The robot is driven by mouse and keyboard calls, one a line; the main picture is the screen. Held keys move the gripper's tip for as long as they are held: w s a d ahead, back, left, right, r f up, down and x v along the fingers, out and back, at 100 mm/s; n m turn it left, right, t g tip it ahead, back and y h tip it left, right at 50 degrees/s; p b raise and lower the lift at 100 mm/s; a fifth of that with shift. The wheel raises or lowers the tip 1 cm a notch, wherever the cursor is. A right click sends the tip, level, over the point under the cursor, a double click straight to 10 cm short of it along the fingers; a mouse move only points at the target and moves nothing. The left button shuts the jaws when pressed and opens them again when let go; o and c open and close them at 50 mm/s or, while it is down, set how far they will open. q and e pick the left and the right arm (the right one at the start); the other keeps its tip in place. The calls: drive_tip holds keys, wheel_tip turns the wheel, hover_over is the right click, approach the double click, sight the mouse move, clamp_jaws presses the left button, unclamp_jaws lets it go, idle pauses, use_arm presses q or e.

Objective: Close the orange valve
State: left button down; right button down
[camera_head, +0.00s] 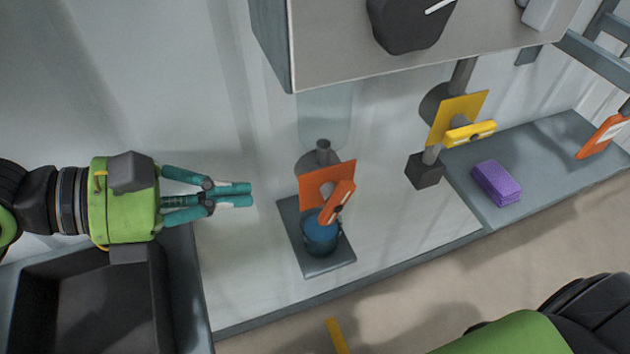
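The orange valve has an orange square plate (314,185) on a grey pipe and an orange lever handle (338,201) that sits tilted in front of it. A dark cup with blue contents (321,236) stands right below the valve on a grey plate (333,266). My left gripper (250,194) reaches in from the left. Its teal fingers lie close together, with nothing visible between them, and the tips are a short way left of the orange plate, apart from it. My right arm shows only as a green and black part at the lower right; its gripper is out of view.
A yellow valve handle (470,132) with a yellow plate (459,112) is to the right. A purple sponge (497,183) lies on the counter. Another orange handle (603,137) is at the right edge. A metal box (340,50) hangs above. A dark basin (95,300) is at lower left.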

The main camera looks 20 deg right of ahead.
sight(334, 190)
use_arm(q)
drive_tip(key=p+x, duration=0.2)
drive_tip(key=x, duration=0.3)
drive_tip(key=p+x, duration=0.2)
drive_tip(key=x, duration=0.2)
drive_tip(key=shift+d, duration=0.45)
drive_tip(key=shift+w+d+f+p, duration=0.1)
drive_tip(key=shift+d+f+p, duration=0.3)
drive_tip(key=shift+d, duration=0.2)
drive_tip(key=shift+w, duration=0.15)
